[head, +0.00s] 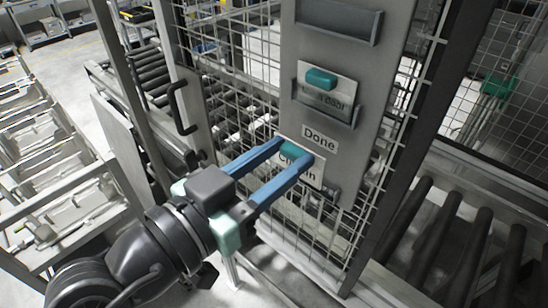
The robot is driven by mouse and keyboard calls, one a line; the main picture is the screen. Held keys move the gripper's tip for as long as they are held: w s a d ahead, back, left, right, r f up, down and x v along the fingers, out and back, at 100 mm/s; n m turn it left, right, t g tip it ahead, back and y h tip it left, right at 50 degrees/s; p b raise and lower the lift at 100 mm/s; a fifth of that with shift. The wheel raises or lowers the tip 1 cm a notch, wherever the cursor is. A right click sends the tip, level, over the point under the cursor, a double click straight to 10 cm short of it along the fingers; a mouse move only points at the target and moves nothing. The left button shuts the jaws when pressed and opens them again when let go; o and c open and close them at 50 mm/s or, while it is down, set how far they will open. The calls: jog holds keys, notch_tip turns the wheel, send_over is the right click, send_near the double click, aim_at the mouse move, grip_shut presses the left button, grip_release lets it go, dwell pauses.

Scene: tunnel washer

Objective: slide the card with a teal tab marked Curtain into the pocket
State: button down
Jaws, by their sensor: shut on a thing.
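The white card (315,180) has a teal tab (293,151), and its dark lettering is partly covered but fits "Curtain". My gripper (295,152) has its two long blue fingers shut on the teal tab. The card hangs in front of the lower part of the grey panel, just below the "Done" label. A pocket (326,108) higher on the panel holds another white card (336,90) with a teal tab. The top pocket (338,20) looks empty. A dark holder end (332,193) shows beside the held card; whether the card is inside it I cannot tell.
The grey panel (312,58) is mounted on a wire mesh gate with a dark handle (180,107) at left. Roller conveyors run behind the mesh and at the right (470,245). Metal racks (60,200) stand at the left.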

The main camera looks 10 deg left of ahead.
jog(key=shift+f+x, duration=0.25)
jog(key=shift+x, duration=0.85)
jog(key=shift+f+x, duration=0.2)
jog(key=shift+x, duration=0.85)
jog(key=shift+f+b, duration=1.1)
jog(key=shift+f, duration=0.55)
jog(key=shift+f+b, duration=0.4)
jog(key=shift+b, duration=0.4)
jog(key=shift+f+b, duration=0.45)
jog(key=shift+b, duration=0.2)
jog(key=shift+c, duration=1.8)
grip_release()
